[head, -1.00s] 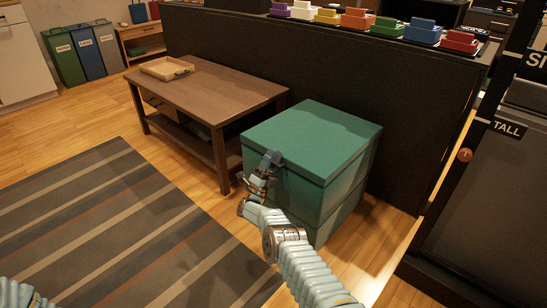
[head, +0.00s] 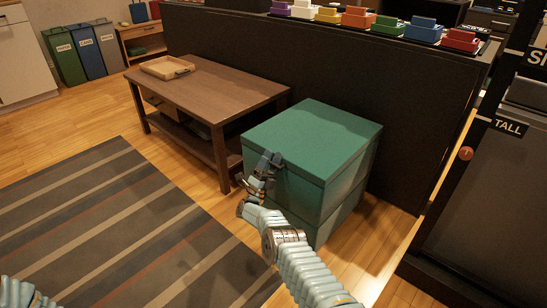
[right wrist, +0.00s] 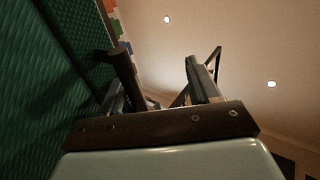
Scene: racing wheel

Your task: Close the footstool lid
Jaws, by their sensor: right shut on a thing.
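The green footstool (head: 335,200) stands on the wood floor right of the coffee table. Its lid (head: 315,135) lies flat and level on the box, with a thin seam below its rim. My right gripper (head: 265,165) is at the lid's left front edge, shut on the lid edge; the exact contact is hard to see. In the right wrist view, the gripper's dark fingers (right wrist: 160,85) stand beside the green textured side (right wrist: 35,90) of the footstool. Only a bit of my left arm shows at the bottom left; its gripper is out of view.
A brown coffee table (head: 200,85) with a wooden tray (head: 167,67) stands left of the footstool. A dark partition (head: 390,110) is close behind it. A striped rug (head: 110,225) covers the left floor. A dark cabinet (head: 490,200) is at the right.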

